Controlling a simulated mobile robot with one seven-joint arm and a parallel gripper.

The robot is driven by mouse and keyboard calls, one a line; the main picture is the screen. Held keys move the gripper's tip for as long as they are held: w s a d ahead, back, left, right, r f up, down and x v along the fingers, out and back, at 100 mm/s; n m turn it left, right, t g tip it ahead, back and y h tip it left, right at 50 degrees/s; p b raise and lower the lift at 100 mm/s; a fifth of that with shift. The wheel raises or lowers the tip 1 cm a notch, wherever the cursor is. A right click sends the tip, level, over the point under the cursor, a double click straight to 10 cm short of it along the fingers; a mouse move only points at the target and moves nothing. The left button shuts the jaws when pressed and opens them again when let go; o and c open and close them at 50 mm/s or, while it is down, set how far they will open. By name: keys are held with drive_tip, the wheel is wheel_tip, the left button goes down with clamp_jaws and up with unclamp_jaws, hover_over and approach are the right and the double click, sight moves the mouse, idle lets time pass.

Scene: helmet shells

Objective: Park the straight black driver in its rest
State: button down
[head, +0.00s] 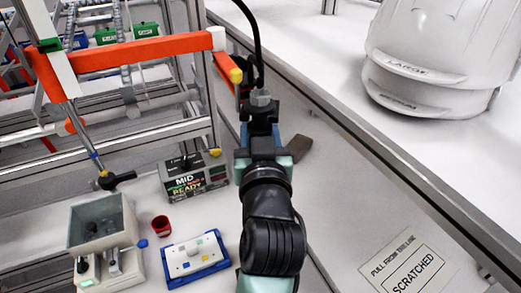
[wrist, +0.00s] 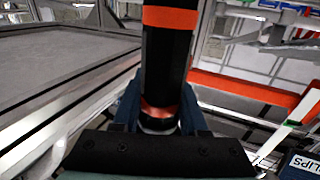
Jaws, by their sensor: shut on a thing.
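The straight black driver (wrist: 168,65) has orange bands and stands between the blue fingers of my gripper (wrist: 160,112) in the wrist view. My gripper is shut on it. In the head view my gripper (head: 262,135) is above the bench, and the driver's grey upper end (head: 261,98) shows just beyond it with a black cable rising from it. My arm and gripper hide most of the driver there. I cannot make out the driver's rest with certainty in either view.
An orange rail (head: 140,52) crosses upper left. White helmet shells (head: 435,55) sit upper right. A brown block (head: 299,147) lies beside my gripper.

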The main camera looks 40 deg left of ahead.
drive_tip(key=shift+w, duration=0.15)
unclamp_jaws()
drive_tip(key=shift+a+f, duration=0.1)
idle(0.5)
drive_tip(key=b+v, duration=0.2)
drive_tip(key=v, duration=0.9)
drive_tip(key=shift+b, duration=0.3)
idle(0.5)
